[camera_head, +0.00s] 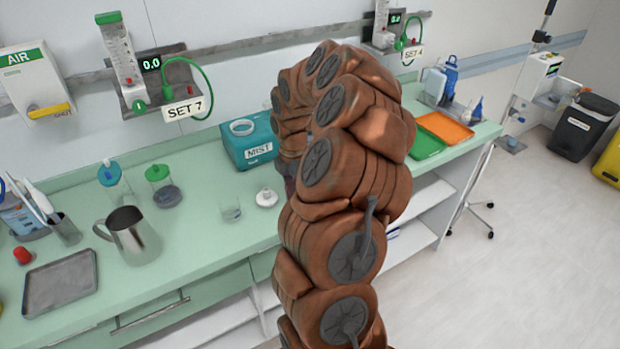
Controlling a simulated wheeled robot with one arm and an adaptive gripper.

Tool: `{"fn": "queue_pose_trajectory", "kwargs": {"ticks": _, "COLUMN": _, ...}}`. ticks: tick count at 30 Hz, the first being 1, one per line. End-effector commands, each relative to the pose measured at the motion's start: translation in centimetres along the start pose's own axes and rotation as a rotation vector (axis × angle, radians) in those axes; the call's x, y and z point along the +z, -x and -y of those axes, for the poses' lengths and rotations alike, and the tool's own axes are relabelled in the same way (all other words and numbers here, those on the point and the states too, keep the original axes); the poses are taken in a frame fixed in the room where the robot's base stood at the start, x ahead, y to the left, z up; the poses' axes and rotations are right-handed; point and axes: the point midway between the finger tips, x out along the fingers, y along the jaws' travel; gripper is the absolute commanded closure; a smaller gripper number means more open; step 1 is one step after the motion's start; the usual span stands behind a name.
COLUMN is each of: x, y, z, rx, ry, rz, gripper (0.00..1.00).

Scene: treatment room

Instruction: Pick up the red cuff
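A small red rounded piece (22,255) lies on the green counter at the far left, just behind a grey metal tray; it may be the red cuff, but it is too small to be sure. Another small red spot shows on the SET 7 wall shelf, too small to make out. My brown segmented arm rises in the middle of the view and bends over towards the counter. My gripper is hidden behind the arm, so its state and distance to the red piece do not show.
The grey tray (60,282), a metal jug (130,238), two lidded jars, a small clear cup (229,209) and a teal MIST box (247,146) stand on the counter (190,240). Green and orange trays lie right of my arm. The counter's front middle is fairly clear.

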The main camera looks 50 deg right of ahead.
Motion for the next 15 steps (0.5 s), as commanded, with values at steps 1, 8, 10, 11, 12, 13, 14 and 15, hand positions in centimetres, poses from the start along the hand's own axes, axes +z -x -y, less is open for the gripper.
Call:
{"fn": "queue_pose_trajectory", "kwargs": {"ticks": 1, "x": 0.02, "y": -0.42, "z": 0.13, "rx": -0.005, "ry": -0.001, "rz": -0.001, "gripper": 0.56}}
{"fn": "queue_pose_trajectory", "kwargs": {"ticks": 8, "x": 0.03, "y": -0.88, "z": -0.01, "rx": 0.001, "ry": 0.000, "rz": 0.000, "gripper": 0.56}}
{"fn": "queue_pose_trajectory", "kwargs": {"ticks": 10, "x": 0.02, "y": -0.87, "z": -0.01, "rx": 0.001, "ry": 0.000, "rz": 0.000, "gripper": 0.59}}
{"fn": "queue_pose_trajectory", "kwargs": {"ticks": 11, "x": 0.01, "y": -0.87, "z": 0.00, "rx": 0.001, "ry": 0.000, "rz": 0.000, "gripper": 0.62}}
{"fn": "queue_pose_trajectory", "kwargs": {"ticks": 12, "x": 0.01, "y": -0.86, "z": 0.00, "rx": 0.001, "ry": 0.000, "rz": 0.000, "gripper": 0.67}}
{"fn": "queue_pose_trajectory", "kwargs": {"ticks": 13, "x": 0.01, "y": -0.86, "z": 0.00, "rx": 0.001, "ry": 0.000, "rz": 0.000, "gripper": 0.70}}
{"fn": "queue_pose_trajectory", "kwargs": {"ticks": 14, "x": 0.01, "y": -0.86, "z": 0.00, "rx": 0.001, "ry": 0.000, "rz": 0.000, "gripper": 0.73}}
{"fn": "queue_pose_trajectory", "kwargs": {"ticks": 15, "x": 0.00, "y": -0.86, "z": 0.00, "rx": 0.001, "ry": 0.000, "rz": 0.000, "gripper": 0.77}}
